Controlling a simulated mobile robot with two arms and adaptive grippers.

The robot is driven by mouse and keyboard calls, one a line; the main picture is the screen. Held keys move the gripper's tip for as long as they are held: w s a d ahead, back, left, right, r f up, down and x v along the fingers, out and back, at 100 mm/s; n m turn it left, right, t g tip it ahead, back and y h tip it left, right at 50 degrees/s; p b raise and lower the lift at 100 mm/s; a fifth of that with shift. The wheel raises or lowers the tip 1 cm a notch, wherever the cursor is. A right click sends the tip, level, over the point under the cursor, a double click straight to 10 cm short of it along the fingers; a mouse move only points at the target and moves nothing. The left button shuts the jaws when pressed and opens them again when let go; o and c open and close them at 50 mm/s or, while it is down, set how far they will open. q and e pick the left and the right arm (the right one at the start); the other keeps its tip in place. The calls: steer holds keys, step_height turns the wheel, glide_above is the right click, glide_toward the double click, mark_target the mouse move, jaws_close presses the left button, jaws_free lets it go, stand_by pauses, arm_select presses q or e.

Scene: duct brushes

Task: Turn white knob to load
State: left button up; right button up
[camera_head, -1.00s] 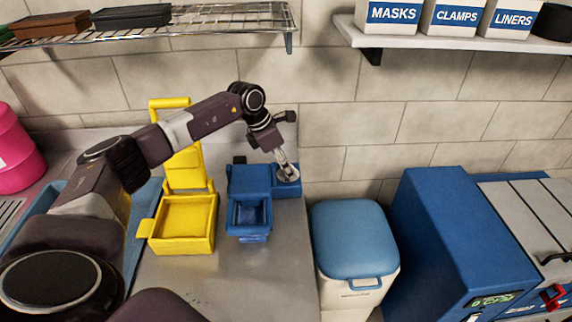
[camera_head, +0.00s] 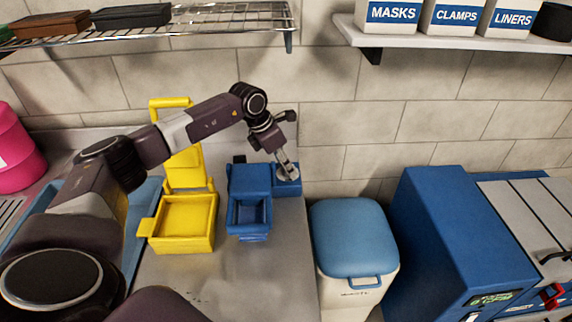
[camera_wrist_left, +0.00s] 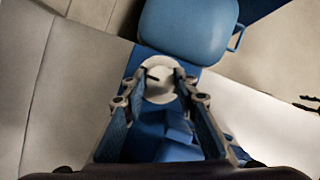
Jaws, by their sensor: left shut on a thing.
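The white knob (camera_wrist_left: 160,84) is round with a dark mark on its face, and sits on the blue device (camera_head: 250,190) on the metal counter. In the left wrist view it lies between the two fingers of my left gripper (camera_wrist_left: 157,82), which is shut on it. In the head view the gripper (camera_head: 287,172) reaches down onto the device's right end and partly covers the knob. Any lettering around the knob is too small to read. My right gripper is not in view.
A yellow device (camera_head: 184,222) stands left of the blue one on the counter (camera_head: 205,282). A bin with a blue lid (camera_head: 352,238) stands to the right, with a large blue machine (camera_head: 455,240) beyond it. A wire shelf (camera_head: 215,22) hangs above.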

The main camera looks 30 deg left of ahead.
arm_select(q)
steer(key=o, duration=1.1)
steer(key=shift+o, duration=0.2)
steer(key=v, duration=1.2)
